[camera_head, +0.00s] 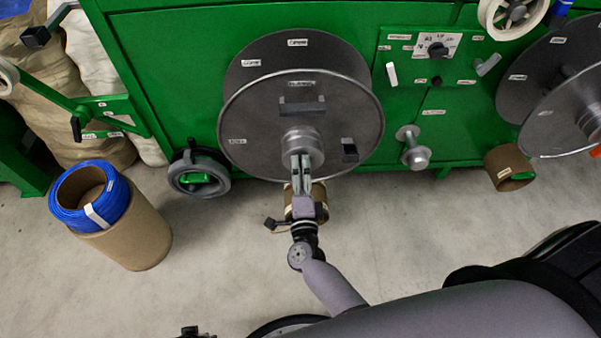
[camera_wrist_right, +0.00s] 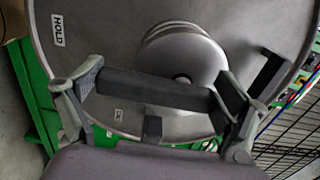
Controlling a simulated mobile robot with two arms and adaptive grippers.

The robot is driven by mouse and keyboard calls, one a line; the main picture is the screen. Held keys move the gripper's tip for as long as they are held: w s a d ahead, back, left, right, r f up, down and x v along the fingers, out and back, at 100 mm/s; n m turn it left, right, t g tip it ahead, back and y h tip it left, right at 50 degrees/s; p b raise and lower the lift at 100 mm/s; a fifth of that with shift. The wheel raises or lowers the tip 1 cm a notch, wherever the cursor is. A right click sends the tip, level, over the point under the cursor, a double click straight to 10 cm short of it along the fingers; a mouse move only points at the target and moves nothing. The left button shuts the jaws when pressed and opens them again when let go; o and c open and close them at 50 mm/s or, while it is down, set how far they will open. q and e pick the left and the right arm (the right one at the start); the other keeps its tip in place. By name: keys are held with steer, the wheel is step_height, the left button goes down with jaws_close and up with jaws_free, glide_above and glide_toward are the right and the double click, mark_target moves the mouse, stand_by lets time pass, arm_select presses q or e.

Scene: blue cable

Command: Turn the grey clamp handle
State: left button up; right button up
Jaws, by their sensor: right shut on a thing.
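My right gripper (camera_head: 300,165) is in front of the hub (camera_head: 301,143) of a large grey disc (camera_head: 262,130) on the green machine. In the right wrist view its two fingers (camera_wrist_right: 157,90) close on the two ends of a dark grey bar, the clamp handle (camera_wrist_right: 150,88). The bar lies across the round hub (camera_wrist_right: 180,55), tilted slightly down to the right. In the head view the gripper hides most of this handle. My left gripper is not recognisable in any view.
A dark bar (camera_head: 302,106) and a dark block (camera_head: 349,150) stick out from the disc near the gripper. A blue cable coil (camera_head: 68,207) sits on a cardboard drum (camera_head: 137,236) at left. A larger reel (camera_head: 565,115) stands at right. The floor (camera_head: 215,260) between is largely clear.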

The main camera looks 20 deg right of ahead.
steer(key=o, duration=1.4)
steer(key=v, duration=1.2)
